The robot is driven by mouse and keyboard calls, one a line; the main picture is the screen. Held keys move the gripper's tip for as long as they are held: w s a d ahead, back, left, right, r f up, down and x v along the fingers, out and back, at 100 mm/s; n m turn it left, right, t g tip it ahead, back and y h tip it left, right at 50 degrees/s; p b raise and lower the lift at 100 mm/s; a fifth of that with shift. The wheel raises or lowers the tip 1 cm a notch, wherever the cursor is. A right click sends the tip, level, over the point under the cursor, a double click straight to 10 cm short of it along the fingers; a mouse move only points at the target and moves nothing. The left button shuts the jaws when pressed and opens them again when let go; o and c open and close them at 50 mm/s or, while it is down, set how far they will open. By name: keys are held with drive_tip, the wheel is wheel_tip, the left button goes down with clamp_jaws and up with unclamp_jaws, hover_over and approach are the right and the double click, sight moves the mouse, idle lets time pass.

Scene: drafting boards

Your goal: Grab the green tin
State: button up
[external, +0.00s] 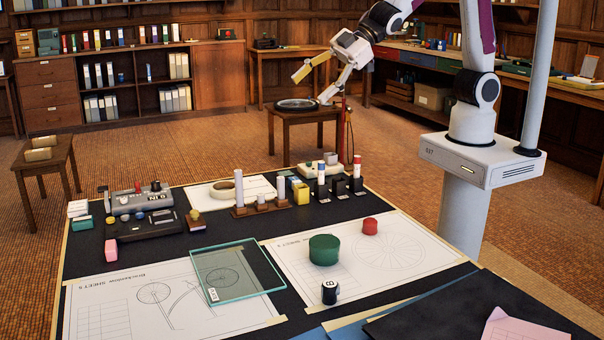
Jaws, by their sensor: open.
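The green tin (324,249) is a short, wide cylinder. It stands upright on the right-hand drawing sheet (400,268) on the dark table. My gripper (311,86) is open and empty. In the picture it appears well above the tin, beyond the far side of the table, in front of a small wooden stool. Nothing hides the tin.
A glass plate (238,272) lies to the left. Upright pen holders (339,186) stand behind. The sheet's right part is clear.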

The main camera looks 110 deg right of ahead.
drive_tip(key=w+a+f+n+y, duration=0.2)
drive_tip(key=w+a+f, duration=0.2)
drive_tip(key=w+f, duration=0.2)
drive_tip(key=n+g+y, duration=0.3)
drive_tip(key=n+y, duration=0.2)
drive_tip(key=y, duration=0.5)
approach(325, 241)
drive_tip(key=shift+w+a+f, duration=0.15)
drive_tip(key=shift+w+a, duration=0.65)
drive_tip(key=shift+a, duration=0.1)
drive_tip(key=shift+x, duration=1.3)
drive_tip(key=shift+s+f+x, duration=0.1)
drive_tip(key=shift+f+x, duration=0.05)
drive_tip(key=shift+x, duration=1.15)
drive_tip(key=shift+s+f+x, duration=0.1)
drive_tip(key=shift+f+x, duration=0.05)
drive_tip(key=shift+x, duration=1.15)
